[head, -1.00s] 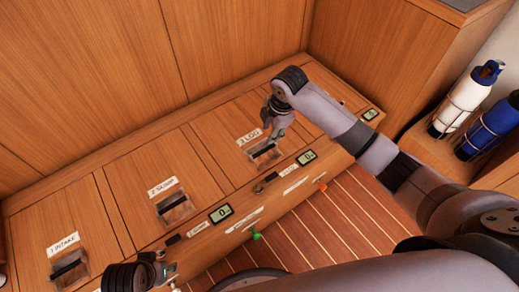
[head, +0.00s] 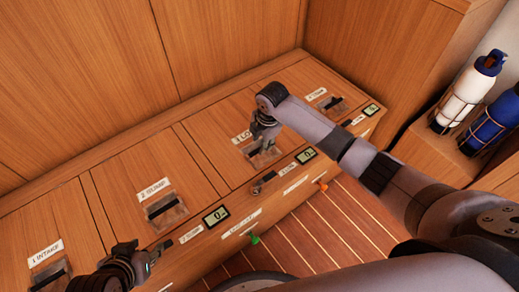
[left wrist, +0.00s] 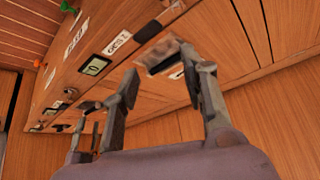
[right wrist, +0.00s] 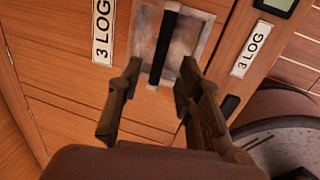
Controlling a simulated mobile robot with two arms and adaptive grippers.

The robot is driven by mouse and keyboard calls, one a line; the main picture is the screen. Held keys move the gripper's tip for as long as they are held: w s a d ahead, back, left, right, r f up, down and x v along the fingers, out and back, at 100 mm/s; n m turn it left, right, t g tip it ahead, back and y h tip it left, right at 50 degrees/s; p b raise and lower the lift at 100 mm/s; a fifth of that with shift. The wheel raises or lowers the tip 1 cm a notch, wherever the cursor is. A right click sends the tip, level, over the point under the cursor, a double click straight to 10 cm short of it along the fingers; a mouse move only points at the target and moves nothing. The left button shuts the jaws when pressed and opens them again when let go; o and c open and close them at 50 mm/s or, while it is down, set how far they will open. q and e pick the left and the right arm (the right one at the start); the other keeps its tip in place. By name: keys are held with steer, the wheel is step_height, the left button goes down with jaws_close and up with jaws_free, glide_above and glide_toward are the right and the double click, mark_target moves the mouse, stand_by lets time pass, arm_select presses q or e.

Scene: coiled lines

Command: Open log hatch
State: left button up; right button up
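The log hatch is a wooden lid labelled "3 LOG" (head: 215,130) in the bench top, partly covered by my right arm in the head view. Its black bar handle (right wrist: 166,42) sits over a recessed clear-looking pocket (right wrist: 196,45). My right gripper (head: 260,142) is over this handle, pointing down. In the right wrist view the right gripper (right wrist: 160,68) is open, with one finger on each side of the bar's near end; contact is not clear. My left gripper (head: 137,250) is low at the bench's front edge. In the left wrist view the left gripper (left wrist: 162,62) is open and empty.
Other hatches beside it have handles too: the sump handle (head: 165,205), the intake handle (head: 50,276) and a far one (head: 332,103). Small displays (head: 215,215) line the front edge. Green (head: 255,239) and orange (head: 322,186) knobs stick out below. Bottles (head: 470,92) stand at right.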

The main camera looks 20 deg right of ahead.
steer(key=f, duration=0.2)
steer(key=f+b, duration=0.1)
steer(key=shift+w+a+f, duration=0.15)
steer(key=shift+w+f, duration=0.2)
steer(key=shift+f, duration=0.05)
arm_select(q)
steer(key=w+d+r+t+h, duration=0.1)
steer(key=w+d+r+t, duration=0.1)
steer(key=w+r+t, duration=0.2)
steer(key=shift+w+d+r, duration=0.25)
steer(key=shift+w, duration=1.2)
arm_select(e)
steer(key=shift+f, duration=0.2)
steer(key=shift+c, duration=0.5)
jaws_close()
